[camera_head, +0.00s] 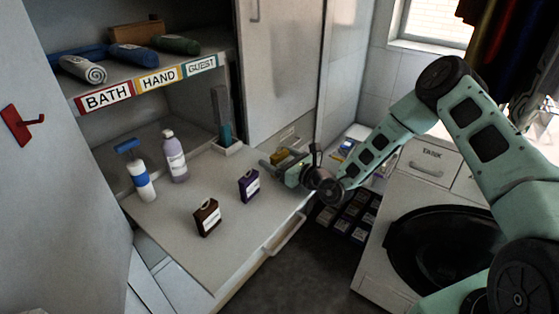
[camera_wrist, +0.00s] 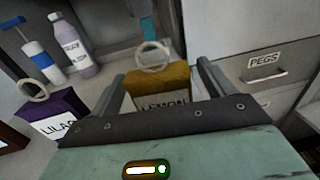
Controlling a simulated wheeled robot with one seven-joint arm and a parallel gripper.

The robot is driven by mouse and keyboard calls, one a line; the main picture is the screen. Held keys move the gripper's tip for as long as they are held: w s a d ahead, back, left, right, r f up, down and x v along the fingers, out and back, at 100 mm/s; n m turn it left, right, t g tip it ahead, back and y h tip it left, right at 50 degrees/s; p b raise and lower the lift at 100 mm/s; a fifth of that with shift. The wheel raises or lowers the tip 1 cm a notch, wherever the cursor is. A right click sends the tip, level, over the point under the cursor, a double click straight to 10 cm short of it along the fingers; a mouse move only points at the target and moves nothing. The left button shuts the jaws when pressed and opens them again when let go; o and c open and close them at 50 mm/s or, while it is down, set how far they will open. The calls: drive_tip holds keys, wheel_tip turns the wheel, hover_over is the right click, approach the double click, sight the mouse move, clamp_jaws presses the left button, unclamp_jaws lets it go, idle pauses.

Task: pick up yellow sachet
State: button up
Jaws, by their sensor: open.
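The yellow sachet (camera_wrist: 163,88), labelled LEMON and with a pale ring on top, stands between the two spread fingers of my gripper in the wrist view. In the head view the yellow sachet (camera_head: 279,156) shows at the right back of the pull-out shelf, partly hidden by my gripper. My gripper (camera_head: 273,166) is open, its fingers on either side of the sachet. I cannot tell whether either finger touches it. The lower part of the sachet is hidden by the gripper body in the wrist view.
A purple sachet (camera_head: 249,186) marked LILAC and a brown sachet (camera_head: 207,217) stand left of my gripper on the shelf (camera_head: 230,245). A blue-white pump bottle (camera_head: 141,180) and a lilac bottle (camera_head: 174,157) stand further left. A PEGS drawer (camera_wrist: 265,66) is at right.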

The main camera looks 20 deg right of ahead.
drive_tip(key=shift+w+a, duration=0.35)
drive_tip(key=shift+w, duration=0.25)
drive_tip(key=c, duration=1.1)
drive_tip(key=shift+o, duration=0.2)
wheel_tip(320, 180, up, 10)
drive_tip(key=b, duration=0.1)
